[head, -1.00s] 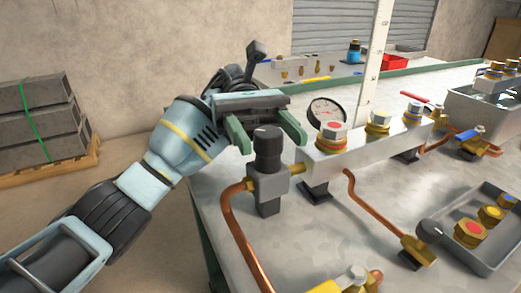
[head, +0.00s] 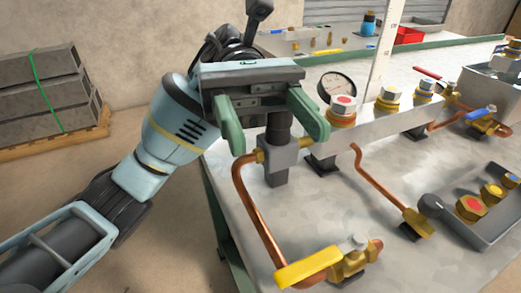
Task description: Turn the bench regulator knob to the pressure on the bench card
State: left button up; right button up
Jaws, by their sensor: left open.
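The bench regulator stands near the bench's left end, with a grey body (head: 281,160) and a dark knob (head: 279,124) on top. My left gripper (head: 277,141) is open, with one green finger on each side of the knob. The gripper's body hides the knob's top. I cannot tell whether the fingers touch the knob. A round white gauge (head: 338,87) stands behind the manifold; its reading is too small to make out. I cannot make out a bench card. My right gripper is not in view.
A grey manifold block (head: 368,126) with brass fittings runs right from the regulator. A copper pipe (head: 258,215) bends down to a yellow-handled valve (head: 308,267). A grey tray (head: 478,232) of fittings is at right. The bench top between has free room.

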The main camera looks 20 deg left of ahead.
pick_arm(q)
jog(key=shift+s+d+r, duration=0.1)
jog(key=shift+s+d, duration=0.05)
jog(key=shift+s, duration=0.85)
jog(key=shift+s+d+r, duration=0.1)
jog(key=shift+s+d, duration=0.05)
jog(key=shift+s, duration=0.8)
jog(key=shift+s+d+r, duration=0.1)
jog(key=shift+s+d, duration=0.05)
jog(key=shift+s, duration=0.85)
